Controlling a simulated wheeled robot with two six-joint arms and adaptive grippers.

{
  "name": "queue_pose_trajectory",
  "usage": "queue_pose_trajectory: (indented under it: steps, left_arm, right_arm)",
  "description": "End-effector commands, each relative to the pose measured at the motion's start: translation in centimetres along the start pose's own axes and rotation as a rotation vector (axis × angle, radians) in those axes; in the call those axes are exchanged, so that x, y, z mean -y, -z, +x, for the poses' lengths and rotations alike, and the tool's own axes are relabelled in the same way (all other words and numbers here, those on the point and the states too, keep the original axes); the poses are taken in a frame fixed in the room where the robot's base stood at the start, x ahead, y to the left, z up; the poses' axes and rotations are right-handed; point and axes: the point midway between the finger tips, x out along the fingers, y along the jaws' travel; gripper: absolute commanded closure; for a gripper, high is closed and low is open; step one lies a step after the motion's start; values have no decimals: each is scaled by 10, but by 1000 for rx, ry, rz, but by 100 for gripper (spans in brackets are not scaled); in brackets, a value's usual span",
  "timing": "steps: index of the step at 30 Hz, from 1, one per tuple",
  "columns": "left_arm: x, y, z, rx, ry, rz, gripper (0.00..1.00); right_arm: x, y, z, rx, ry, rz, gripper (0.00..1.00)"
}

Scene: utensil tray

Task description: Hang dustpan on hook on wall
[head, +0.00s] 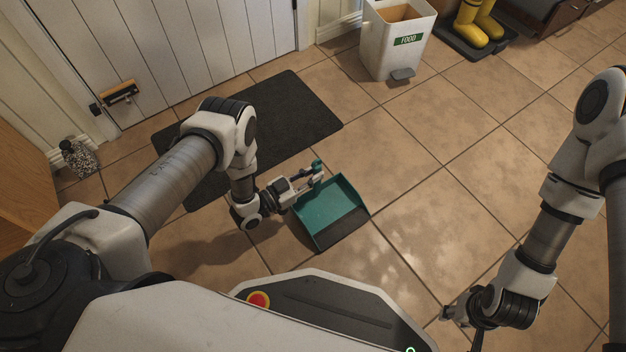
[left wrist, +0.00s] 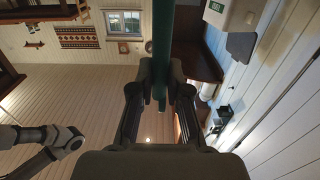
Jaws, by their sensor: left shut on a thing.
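A teal dustpan (head: 325,204) with a dark front lip shows near the middle of the head view, its open side up. My left gripper (head: 312,178) is shut on the dustpan's handle, at the pan's back edge. In the left wrist view the green handle (left wrist: 162,45) runs upright between the fingers of my left gripper (left wrist: 166,90). The dustpan appears held above the tiled floor. My right gripper (head: 455,313) is at the bottom right, partly hidden by its own arm, and no object shows in it. I cannot make out a wall hook in either view.
A dark mat (head: 285,120) lies before the white plank door (head: 190,45). A white FOOD bin (head: 390,55) and yellow boots (head: 478,25) on a tray stand at the back. A speckled object (head: 78,160) sits at the left wall. The tiles right of centre are clear.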

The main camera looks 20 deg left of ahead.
Motion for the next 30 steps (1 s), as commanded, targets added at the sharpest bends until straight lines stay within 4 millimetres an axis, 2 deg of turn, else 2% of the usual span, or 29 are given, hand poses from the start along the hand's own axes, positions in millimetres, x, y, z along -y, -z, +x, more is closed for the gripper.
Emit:
queue_pose_trajectory:
  steps: [1,2,11,12,14,24,26,30]
  left_arm:
    - [0,-18,0,0,0,-1,100]
    - [0,-20,0,0,0,-1,100]
    - [0,-19,0,1,1,0,100]
    - [0,-18,0,1,1,0,78]
    - [0,-18,0,1,1,0,59]
    - [0,-13,0,1,1,0,59]
    - [0,-13,-6,3,2,-1,59]
    - [0,-10,-35,5,4,-2,59]
  right_arm:
    - [0,0,16,-1,0,2,60]
    - [0,0,17,-1,0,2,60]
    - [0,1,15,-2,0,3,60]
    - [0,1,14,-2,0,3,60]
    - [0,1,14,-2,0,3,60]
    - [0,0,10,-1,0,3,60]
    - [0,0,6,-1,0,2,60]
    - [0,0,-11,1,0,0,60]
